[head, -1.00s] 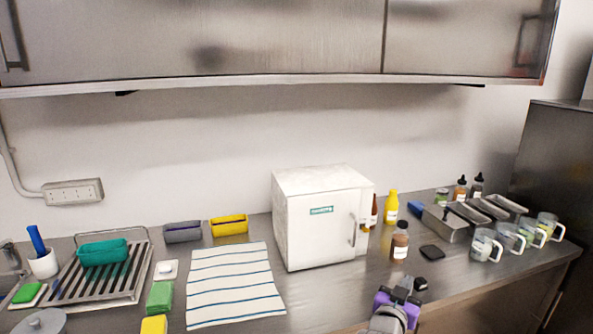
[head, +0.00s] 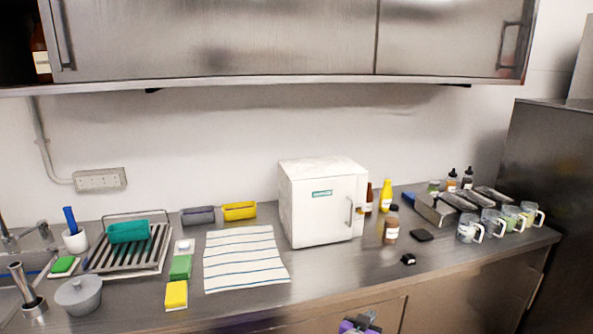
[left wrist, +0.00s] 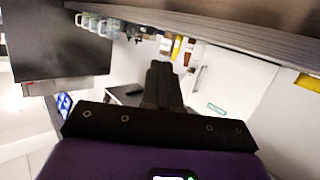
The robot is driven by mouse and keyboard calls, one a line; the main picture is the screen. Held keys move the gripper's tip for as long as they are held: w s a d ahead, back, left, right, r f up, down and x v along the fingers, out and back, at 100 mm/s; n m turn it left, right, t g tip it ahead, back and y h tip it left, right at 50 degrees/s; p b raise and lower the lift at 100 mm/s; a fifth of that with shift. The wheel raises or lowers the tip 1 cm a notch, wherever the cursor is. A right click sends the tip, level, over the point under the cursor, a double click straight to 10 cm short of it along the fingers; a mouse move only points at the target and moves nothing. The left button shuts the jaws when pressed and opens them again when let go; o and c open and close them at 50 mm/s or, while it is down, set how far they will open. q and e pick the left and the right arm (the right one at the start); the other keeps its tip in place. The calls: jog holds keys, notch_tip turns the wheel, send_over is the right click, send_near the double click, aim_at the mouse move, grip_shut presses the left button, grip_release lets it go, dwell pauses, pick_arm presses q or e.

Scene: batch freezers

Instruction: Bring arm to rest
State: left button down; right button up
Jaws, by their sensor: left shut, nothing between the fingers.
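My left gripper (head: 358,326) shows at the bottom edge of the head view, in front of the counter's front face and below the countertop. Its dark fingers (left wrist: 163,85) also show in the left wrist view, pressed together with nothing between them. It is apart from the objects on the counter. My right gripper is in neither view.
The steel counter (head: 340,275) carries a white mini freezer (head: 325,205), a striped towel (head: 245,262), a green dish rack tray (head: 128,232), bottles (head: 391,225) and glass mugs (head: 468,228). Steel wall cabinets (head: 220,40) hang above. A tall steel unit (head: 550,160) stands at right.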

pick_arm(q)
jog(key=s+a+f+n+g+y, duration=0.2)
jog(key=s+a+f+g, duration=0.15)
jog(key=a+f, duration=0.65)
jog(key=s+a+f+n+g+y, duration=0.2)
jog(key=s+a+f, duration=0.3)
jog(key=a+f, duration=0.5)
jog(key=s+a+f+n+g, duration=0.1)
jog(key=s+a+f+g, duration=0.1)
jog(key=s, duration=0.6)
jog(key=s+a+f+n+g, duration=0.2)
jog(key=s+a+f, duration=0.2)
jog(key=s, duration=0.5)
jog(key=s+a+f+n+g, duration=0.1)
jog(key=s+a+f+g, duration=0.2)
jog(key=s+f, duration=0.2)
jog(key=s, duration=0.3)
jog(key=shift+s+f, duration=0.15)
jog(key=shift+f, duration=0.1)
